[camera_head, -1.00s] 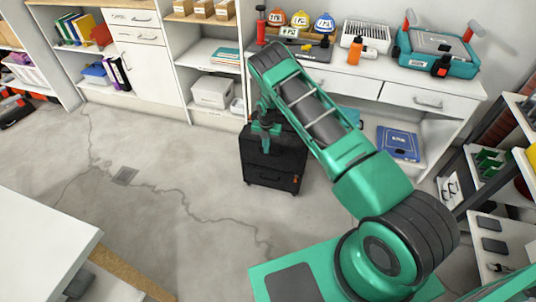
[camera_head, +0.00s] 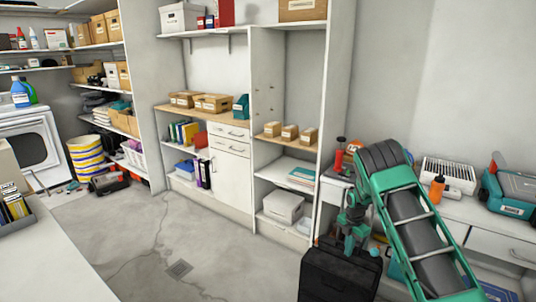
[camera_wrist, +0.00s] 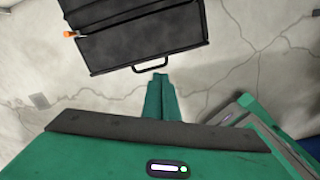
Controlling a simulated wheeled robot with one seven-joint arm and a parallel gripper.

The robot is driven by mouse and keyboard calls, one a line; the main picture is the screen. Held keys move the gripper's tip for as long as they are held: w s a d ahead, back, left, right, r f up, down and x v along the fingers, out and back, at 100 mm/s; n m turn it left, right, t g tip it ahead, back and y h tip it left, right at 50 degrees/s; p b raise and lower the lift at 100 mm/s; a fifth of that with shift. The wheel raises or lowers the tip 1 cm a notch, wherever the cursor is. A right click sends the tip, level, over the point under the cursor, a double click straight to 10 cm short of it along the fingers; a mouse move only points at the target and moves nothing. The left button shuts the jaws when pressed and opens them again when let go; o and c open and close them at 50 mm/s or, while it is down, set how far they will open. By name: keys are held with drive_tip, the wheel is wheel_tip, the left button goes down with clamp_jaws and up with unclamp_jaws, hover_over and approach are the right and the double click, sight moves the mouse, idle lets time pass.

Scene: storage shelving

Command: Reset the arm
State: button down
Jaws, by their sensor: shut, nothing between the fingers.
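My green arm rises at the right of the head view and bends down at a dark elbow. My gripper (camera_head: 350,243) hangs below it, in front of the black case and the white counter. In the wrist view my gripper (camera_wrist: 160,80) points toward the floor, its two green fingers shut together with nothing between them. The black case (camera_wrist: 140,35) lies just beyond the fingertips in that view, its handle facing them. The same case (camera_head: 338,272) stands on the floor in the head view. I cannot tell how far the fingers are above the floor.
A white counter (camera_head: 480,212) holds an orange bottle (camera_head: 437,189), a white organizer (camera_head: 449,174) and a teal toolbox (camera_head: 510,195). Shelving with boxes stands behind. A white table (camera_head: 50,262) is at the left. The concrete floor (camera_head: 150,235) between is clear.

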drive_tip(key=s+d+r+m, duration=0.5)
drive_tip(key=s+r+m, duration=0.3)
drive_tip(key=s+r, duration=0.45)
drive_tip(key=s+d+r+m, duration=0.4)
drive_tip(key=s+r+m, duration=0.45)
drive_tip(key=r, duration=0.65)
drive_tip(key=s+a+r+m, duration=0.1)
drive_tip(key=s+r+m, duration=0.2)
drive_tip(key=s+m, duration=0.4)
drive_tip(key=s+a+r+m, duration=0.2)
drive_tip(key=s+m, duration=0.5)
drive_tip(key=s, duration=1.9)
drive_tip(key=shift+s+r, duration=0.25)
drive_tip(key=shift+r, duration=0.2)
drive_tip(key=shift+a, duration=0.1)
drive_tip(key=shift+w+f, duration=0.25)
drive_tip(key=shift+w, duration=0.4)
